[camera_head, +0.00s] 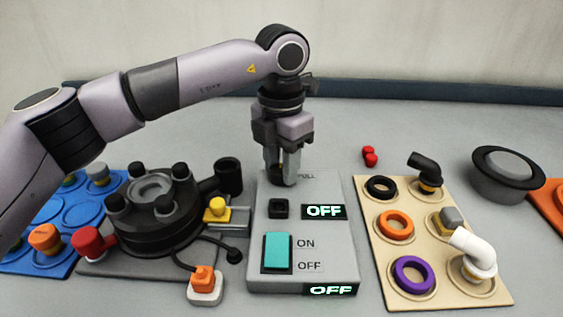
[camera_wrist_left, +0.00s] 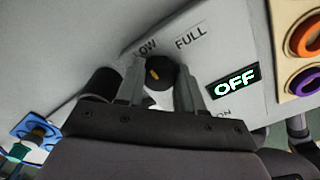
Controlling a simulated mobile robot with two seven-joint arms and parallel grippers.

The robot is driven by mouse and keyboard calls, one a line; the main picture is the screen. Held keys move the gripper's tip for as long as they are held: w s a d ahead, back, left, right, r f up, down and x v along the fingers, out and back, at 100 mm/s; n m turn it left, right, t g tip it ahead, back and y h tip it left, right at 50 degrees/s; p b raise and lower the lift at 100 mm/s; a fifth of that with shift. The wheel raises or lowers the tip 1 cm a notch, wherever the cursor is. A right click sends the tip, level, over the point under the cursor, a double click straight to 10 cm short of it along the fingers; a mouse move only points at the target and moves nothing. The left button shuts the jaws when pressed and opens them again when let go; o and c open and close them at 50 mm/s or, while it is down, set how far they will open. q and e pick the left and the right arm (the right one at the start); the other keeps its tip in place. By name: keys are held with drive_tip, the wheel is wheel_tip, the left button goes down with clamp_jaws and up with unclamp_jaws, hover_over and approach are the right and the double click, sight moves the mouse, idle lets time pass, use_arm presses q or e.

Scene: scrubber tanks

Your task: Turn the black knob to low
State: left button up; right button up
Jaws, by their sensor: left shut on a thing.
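The black knob sits near the top of a grey control panel (camera_head: 335,262). It shows clearly in the left wrist view as a round black knob (camera_wrist_left: 160,72) with a yellow mark, beside the labels "LOW", partly covered, and "FULL". My left gripper (camera_head: 284,178) points down onto the knob from above, hiding most of it in the head view. In the left wrist view its two fingers (camera_wrist_left: 158,88) stand on either side of the knob, shut on it. My right gripper is not in view.
A teal rocker switch (camera_head: 277,252) sits lower on the panel. A black pump-like assembly (camera_head: 152,225) with red, yellow and orange parts stands close on the left. A beige board (camera_head: 420,217) with rings and elbows lies to the right. The counter behind is mostly clear.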

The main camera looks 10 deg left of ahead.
sight(281, 168)
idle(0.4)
use_arm(q)
drive_tip(key=o, duration=1)
drive_tip(key=shift+o, duration=0.2)
drive_tip(key=shift+r, duration=0.1)
wheel_tip(281, 168, up, 7)
drive_tip(key=shift+r, duration=0.1)
